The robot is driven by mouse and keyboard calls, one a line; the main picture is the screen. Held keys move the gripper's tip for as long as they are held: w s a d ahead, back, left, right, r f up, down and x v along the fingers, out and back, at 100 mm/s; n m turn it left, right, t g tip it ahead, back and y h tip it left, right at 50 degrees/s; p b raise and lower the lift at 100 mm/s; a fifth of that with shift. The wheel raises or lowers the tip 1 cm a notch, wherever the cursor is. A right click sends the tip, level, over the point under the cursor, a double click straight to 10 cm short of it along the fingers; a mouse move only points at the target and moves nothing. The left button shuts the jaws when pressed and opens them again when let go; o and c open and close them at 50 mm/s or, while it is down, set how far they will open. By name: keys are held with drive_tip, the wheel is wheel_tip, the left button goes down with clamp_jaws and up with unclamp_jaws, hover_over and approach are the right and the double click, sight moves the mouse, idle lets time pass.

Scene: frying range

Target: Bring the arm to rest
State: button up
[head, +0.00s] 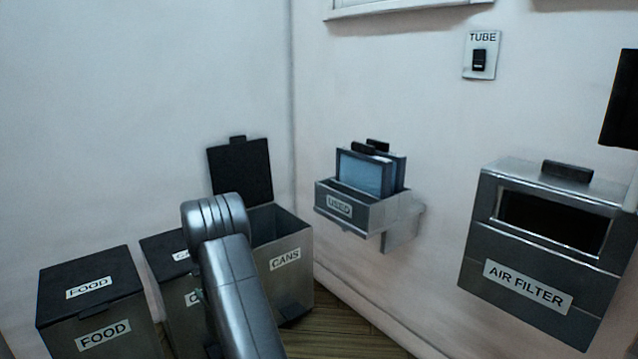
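My arm rises from the bottom edge left of centre in the head view, its grey rounded joint in front of the bins. My gripper does not show in this view, so neither its fingers nor anything in them can be seen. The arm hides part of the middle bin (163,250) and the left side of the cans bin (287,275).
The cans bin's lid (240,173) stands open; the food bin (100,320) is shut. A wall tray marked USED (338,208) holds two blue filters (362,174). The air filter box (528,285) has a dark opening. A TUBE switch (480,58) is above.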

drive_tip(key=b+x, duration=0.2)
drive_tip(key=x, duration=0.7)
drive_tip(key=shift+r, duration=0.15)
